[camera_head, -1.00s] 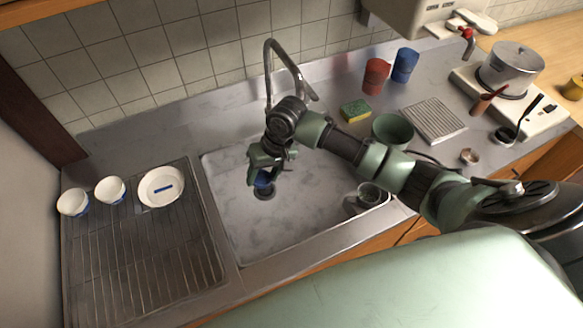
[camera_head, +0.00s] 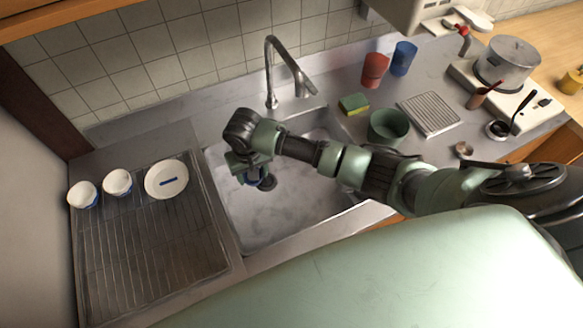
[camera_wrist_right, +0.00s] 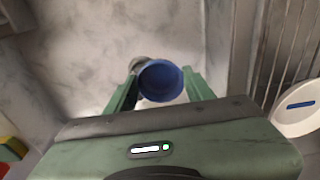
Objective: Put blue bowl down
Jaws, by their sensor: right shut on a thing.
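The blue bowl (camera_wrist_right: 160,82) sits between the two green fingers of my right gripper (camera_wrist_right: 160,88) in the right wrist view. In the head view my right gripper (camera_head: 250,170) is over the left part of the sink (camera_head: 280,222), close to its left wall. My left gripper is not in view.
Left of the sink, a ribbed drainboard (camera_head: 150,245) holds two white-and-blue bowls (camera_head: 118,182) and a white plate (camera_head: 166,180) along its back; its front is clear. The faucet (camera_head: 272,75) rises behind the sink. A green bowl (camera_head: 388,128) and sponge (camera_head: 353,103) stand right.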

